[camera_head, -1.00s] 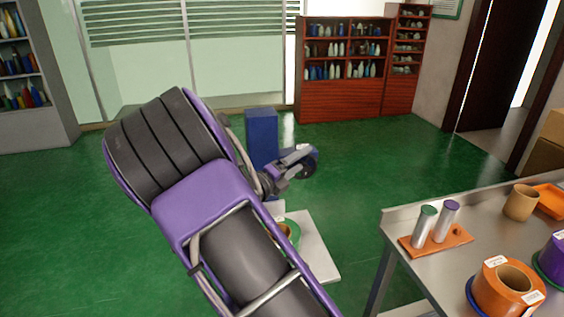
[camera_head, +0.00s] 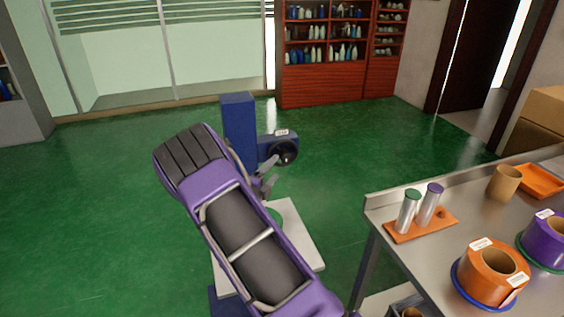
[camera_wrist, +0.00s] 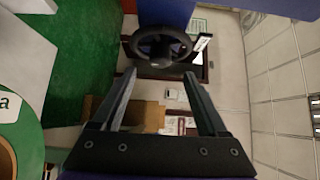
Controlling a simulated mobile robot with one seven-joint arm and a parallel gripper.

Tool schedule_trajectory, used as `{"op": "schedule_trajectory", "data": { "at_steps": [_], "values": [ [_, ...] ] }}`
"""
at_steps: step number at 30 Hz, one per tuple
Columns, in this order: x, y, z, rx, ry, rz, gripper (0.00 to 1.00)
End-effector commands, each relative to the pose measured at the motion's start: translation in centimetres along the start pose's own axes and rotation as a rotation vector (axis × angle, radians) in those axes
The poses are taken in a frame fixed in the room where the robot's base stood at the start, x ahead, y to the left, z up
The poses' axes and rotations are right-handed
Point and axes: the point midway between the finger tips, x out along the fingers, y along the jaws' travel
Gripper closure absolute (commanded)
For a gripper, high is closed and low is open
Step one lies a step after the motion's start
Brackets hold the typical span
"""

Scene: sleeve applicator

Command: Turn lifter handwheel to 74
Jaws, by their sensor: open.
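The lifter (camera_head: 239,130) is a blue column with a side arm that carries a dark round handwheel (camera_head: 284,153). In the wrist view the handwheel (camera_wrist: 161,43) shows at the top centre, with a hub and spokes, just beyond the fingertips. My gripper (camera_head: 271,177) is beside and slightly below the wheel in the head view. In the wrist view my gripper (camera_wrist: 159,75) is open, its two fingers apart with nothing between them. I see no contact with the wheel. A small white label (camera_head: 281,133) sits above the wheel; its reading is too small to tell.
A pale platform (camera_head: 298,232) lies beneath my arm, with a green-rimmed roll partly hidden. A metal table (camera_head: 400,275) at right holds tape rolls (camera_head: 493,270) and an orange stand (camera_head: 425,226) with two cylinders. Green floor (camera_head: 90,200) is open at left.

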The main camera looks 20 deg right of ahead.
Motion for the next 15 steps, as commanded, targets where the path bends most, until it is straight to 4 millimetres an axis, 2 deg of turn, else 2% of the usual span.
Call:
{"op": "schedule_trajectory", "data": {
  "at_steps": [1, 6, 10, 15],
  "values": [
    [1.2, 0.1, -0.2, 0.001, 0.004, -0.001, 0.24],
    [4.2, 0.0, -0.1, 0.001, 0.003, -0.001, 0.24],
    [5.7, 0.1, -0.1, -0.001, 0.001, 0.0, 0.24],
    [6.5, 0.0, -0.1, -0.001, 0.002, 0.0, 0.24]
  ]
}}
